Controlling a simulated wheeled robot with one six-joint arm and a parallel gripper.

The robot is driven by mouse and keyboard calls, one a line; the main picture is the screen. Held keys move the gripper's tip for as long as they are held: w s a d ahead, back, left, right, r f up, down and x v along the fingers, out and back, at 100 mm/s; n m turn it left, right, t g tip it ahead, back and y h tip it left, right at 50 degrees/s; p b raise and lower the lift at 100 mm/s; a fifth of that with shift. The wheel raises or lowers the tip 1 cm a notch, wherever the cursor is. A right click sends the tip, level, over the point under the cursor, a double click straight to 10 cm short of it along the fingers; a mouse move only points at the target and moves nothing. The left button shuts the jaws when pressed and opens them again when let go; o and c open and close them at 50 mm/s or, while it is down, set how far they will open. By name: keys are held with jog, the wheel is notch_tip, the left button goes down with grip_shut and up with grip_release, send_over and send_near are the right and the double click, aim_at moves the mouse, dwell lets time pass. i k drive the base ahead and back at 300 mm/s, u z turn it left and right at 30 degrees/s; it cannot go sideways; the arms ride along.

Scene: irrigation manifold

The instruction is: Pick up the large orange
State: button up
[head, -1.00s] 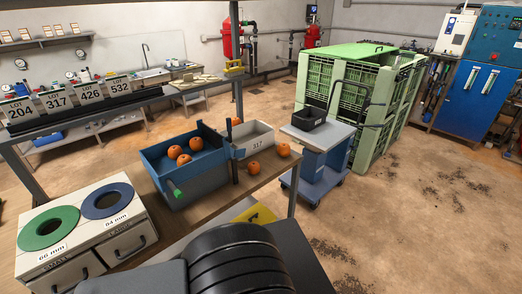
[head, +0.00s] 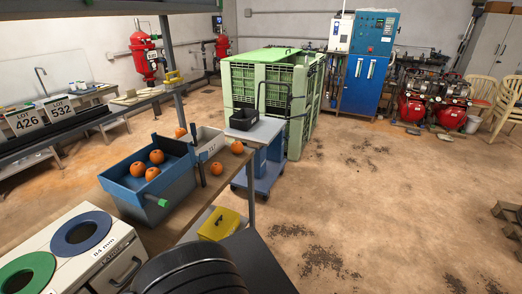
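Three oranges (head: 157,156) lie in the blue tray (head: 126,190) on the wooden bench. One orange (head: 216,168) sits on the bench to the right of the tray, and another orange (head: 237,147) sits farther back near the bench's right edge. One more orange (head: 180,132) shows behind the tray, partly hidden. They look close in size, and I cannot tell which is the large one. My gripper is not in view; only dark parts of my own body show at the bottom.
A grey bin (head: 210,146) stands beside the blue tray. A sizing box with a green ring (head: 27,272) and a blue ring (head: 81,233) is at front left. A blue cart (head: 262,172) and green crates (head: 298,100) stand beyond the bench. The floor at right is open.

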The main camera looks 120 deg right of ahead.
aim_at(237, 147)
jog(key=z, duration=4)
jog(key=i, duration=0.5)
jog(key=z, duration=1.25)
jog(key=i, duration=2.85)
jog(key=u, duration=2.9)
